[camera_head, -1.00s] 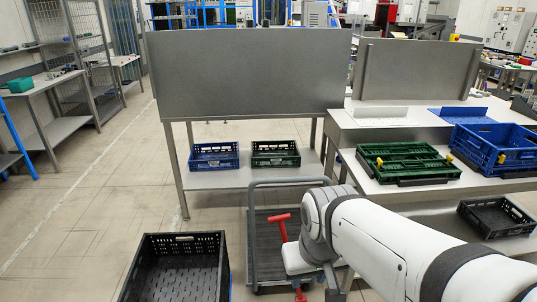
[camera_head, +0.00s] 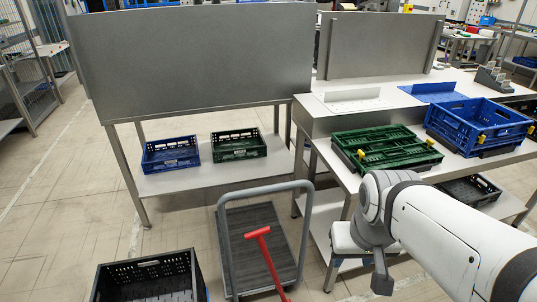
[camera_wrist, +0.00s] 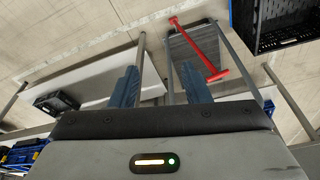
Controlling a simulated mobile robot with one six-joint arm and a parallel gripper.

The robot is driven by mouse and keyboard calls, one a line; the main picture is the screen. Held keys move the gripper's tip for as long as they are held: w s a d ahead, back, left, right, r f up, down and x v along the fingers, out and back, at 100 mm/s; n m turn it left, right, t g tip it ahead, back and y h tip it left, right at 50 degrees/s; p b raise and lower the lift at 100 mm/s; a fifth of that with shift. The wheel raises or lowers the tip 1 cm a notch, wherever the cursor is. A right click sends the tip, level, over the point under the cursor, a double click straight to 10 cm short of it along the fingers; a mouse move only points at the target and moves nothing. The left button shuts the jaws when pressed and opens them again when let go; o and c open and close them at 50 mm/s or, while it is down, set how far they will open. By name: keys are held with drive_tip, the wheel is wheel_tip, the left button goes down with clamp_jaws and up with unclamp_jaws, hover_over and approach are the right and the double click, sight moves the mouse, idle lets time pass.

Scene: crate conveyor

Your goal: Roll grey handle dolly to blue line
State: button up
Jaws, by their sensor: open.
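The grey handle dolly (camera_head: 245,262) stands on the floor in the lower middle of the head view, with a dark ribbed deck and a grey tube handle. It also shows in the wrist view (camera_wrist: 183,48), beyond my fingers. A red T-shaped bar (camera_head: 267,252) crosses in front of its deck; what the bar belongs to is cut off. My gripper (camera_wrist: 160,86) is open, with empty bluish fingers apart and pointing towards the dolly handle. No contact with the handle is clear. I cannot make out a blue line on the floor.
A black crate (camera_head: 150,280) stands left of the dolly, with a blue edge beside it. A table with a low shelf (camera_head: 190,181) holding blue and green crates is behind. A worktable with a green crate (camera_head: 385,150) and blue crate (camera_head: 480,127) is at right. Floor at left is clear.

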drive_tip(key=w+d+f+n+t+b, duration=0.1)
drive_tip(key=w+f+n+t, duration=0.3)
drive_tip(key=w, duration=0.6)
drive_tip(key=w+d+f+n+t+b, duration=0.1)
drive_tip(key=w+f+n+t+b, duration=0.1)
drive_tip(key=w+n, duration=0.6)
drive_tip(key=n+t+y+b, duration=0.2)
drive_tip(key=n+t+y, duration=0.2)
drive_tip(key=n+y, duration=0.75)
approach(269, 192)
drive_tip(key=w+a+n+h, duration=0.2)
drive_tip(key=w+a, duration=0.1)
drive_tip(key=shift+m+y, duration=0.25)
drive_tip(key=x, duration=0.6)
drive_tip(key=shift+w+a+r+p, duration=0.1)
drive_tip(key=shift+w+a+p, duration=0.2)
drive_tip(key=shift+p, duration=0.1)
clamp_jaws()
